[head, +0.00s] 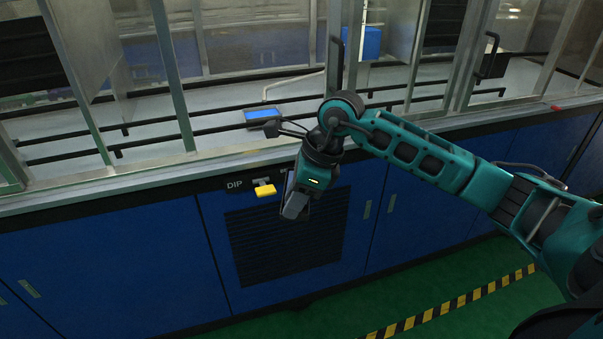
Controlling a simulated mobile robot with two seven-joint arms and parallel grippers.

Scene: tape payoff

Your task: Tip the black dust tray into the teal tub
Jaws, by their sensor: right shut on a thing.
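My right gripper (295,206) hangs from the teal arm in front of the blue cabinet, pointing down, just right of the yellow handle. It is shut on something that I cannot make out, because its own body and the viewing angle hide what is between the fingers. I cannot pick out the black dust tray for sure. The teal tub is not in view. My left gripper is not in view.
A black slatted vent (285,245) is in the cabinet front. Glazed panels and a black upright handle (336,62) stand above the ledge. Green floor (470,270) with a striped line lies in front.

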